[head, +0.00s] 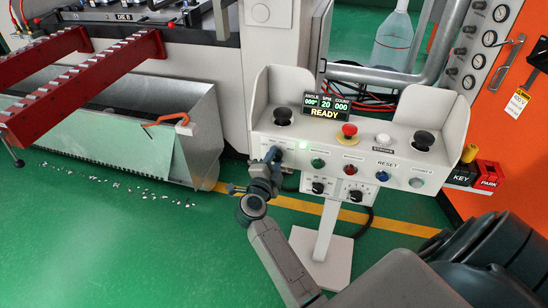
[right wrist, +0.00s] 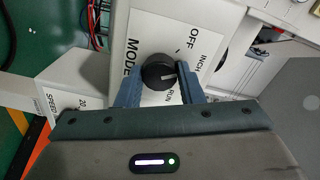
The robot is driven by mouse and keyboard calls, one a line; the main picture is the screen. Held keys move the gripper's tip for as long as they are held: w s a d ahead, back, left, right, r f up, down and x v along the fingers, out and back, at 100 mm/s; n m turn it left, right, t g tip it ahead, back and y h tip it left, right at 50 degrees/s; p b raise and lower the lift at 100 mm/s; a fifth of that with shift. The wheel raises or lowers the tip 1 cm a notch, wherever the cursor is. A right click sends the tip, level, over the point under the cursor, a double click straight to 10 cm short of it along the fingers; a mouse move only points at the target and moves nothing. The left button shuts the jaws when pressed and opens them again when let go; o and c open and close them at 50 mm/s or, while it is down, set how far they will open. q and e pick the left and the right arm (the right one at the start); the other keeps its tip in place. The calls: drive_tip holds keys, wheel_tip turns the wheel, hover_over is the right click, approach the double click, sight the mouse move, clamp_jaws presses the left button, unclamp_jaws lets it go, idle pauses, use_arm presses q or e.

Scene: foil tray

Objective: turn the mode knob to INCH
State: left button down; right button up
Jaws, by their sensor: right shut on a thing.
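The mode knob (right wrist: 158,72) is a round black knob with a white pointer line, on a white plate (right wrist: 150,25) marked MODE, OFF, INCH and RUN. In the right wrist view my right gripper (right wrist: 158,85) has its two blue-grey fingers shut on the knob, one on each side. The pointer line points right, roughly toward the word INCH; the right finger hides part of the dial, so I cannot tell whether it lines up exactly. In the head view my right gripper (head: 272,158) is at the left of the control box (head: 290,150) and hides the knob. My left gripper is not in view.
The box carries a red mushroom button (head: 348,131), black palm buttons (head: 283,117) and a display (head: 326,106) reading READY. Two small dials (head: 318,187) sit below. An orange cabinet (head: 510,130) stands right and a metal scrap bin (head: 190,130) left.

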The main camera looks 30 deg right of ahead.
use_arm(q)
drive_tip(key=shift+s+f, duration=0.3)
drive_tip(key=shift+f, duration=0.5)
use_arm(e)
drive_tip(key=shift+m, duration=0.8)
drive_tip(key=shift+f, duration=0.1)
drive_tip(key=o, duration=1)
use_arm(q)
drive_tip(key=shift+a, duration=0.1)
use_arm(e)
drive_tip(key=shift+a, duration=0.1)
